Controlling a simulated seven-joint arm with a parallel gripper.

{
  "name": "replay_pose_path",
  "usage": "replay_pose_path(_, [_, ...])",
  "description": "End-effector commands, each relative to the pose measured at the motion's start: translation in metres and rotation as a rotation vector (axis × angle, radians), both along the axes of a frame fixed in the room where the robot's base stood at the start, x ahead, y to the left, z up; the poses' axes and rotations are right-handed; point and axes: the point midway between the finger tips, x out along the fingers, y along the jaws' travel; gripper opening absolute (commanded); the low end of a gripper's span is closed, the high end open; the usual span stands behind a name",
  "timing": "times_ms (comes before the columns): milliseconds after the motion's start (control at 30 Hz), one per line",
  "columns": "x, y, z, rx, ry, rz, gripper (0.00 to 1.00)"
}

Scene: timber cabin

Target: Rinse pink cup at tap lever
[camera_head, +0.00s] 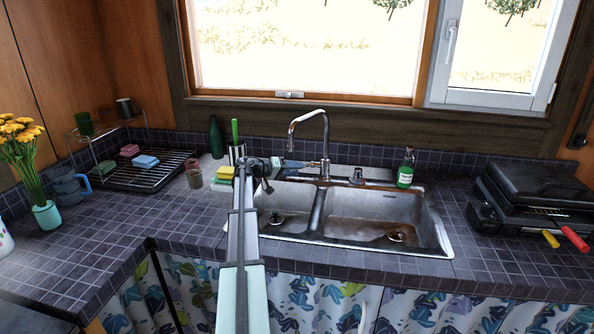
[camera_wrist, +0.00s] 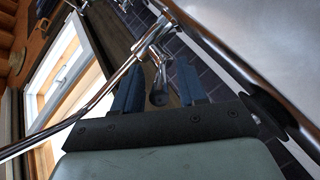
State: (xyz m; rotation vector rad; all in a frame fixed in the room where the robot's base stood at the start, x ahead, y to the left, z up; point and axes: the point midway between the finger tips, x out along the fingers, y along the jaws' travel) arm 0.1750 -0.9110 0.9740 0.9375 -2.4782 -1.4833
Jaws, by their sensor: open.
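The chrome tap (camera_head: 323,150) stands behind the double sink, its spout arched over the sink and its short lever (camera_head: 314,164) at the base. My gripper (camera_head: 292,164) is at the left of the tap base. In the wrist view its two blue fingers (camera_wrist: 158,88) are apart, with the tap lever (camera_wrist: 158,75) in the gap between them; I cannot tell if they touch it. A small dull reddish-pink cup (camera_head: 192,163) stands on the counter left of my arm, close to another small cup. It is not in my gripper.
The double sink (camera_head: 440,245) is empty of dishes. A green soap bottle (camera_head: 405,168) stands behind it at the right. Sponges (camera_head: 219,185) lie left of my arm, beside a utensil holder. A dish rack (camera_head: 150,178) stands left, a black grill (camera_head: 530,200) right.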

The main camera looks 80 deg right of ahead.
Motion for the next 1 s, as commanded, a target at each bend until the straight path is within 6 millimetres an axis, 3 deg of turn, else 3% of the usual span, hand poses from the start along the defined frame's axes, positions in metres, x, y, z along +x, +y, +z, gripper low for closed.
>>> replay_pose_path(500, [-0.0111,-0.0078,-0.0029,0.0,0.0,0.001,0.41])
replay_pose_path(933, [-0.0111,-0.0076,-0.0029,0.0,0.0,0.001,0.01])
replay_pose_path(1000, [-0.0111,-0.0076,-0.0029,0.0,0.0,0.0,0.0])
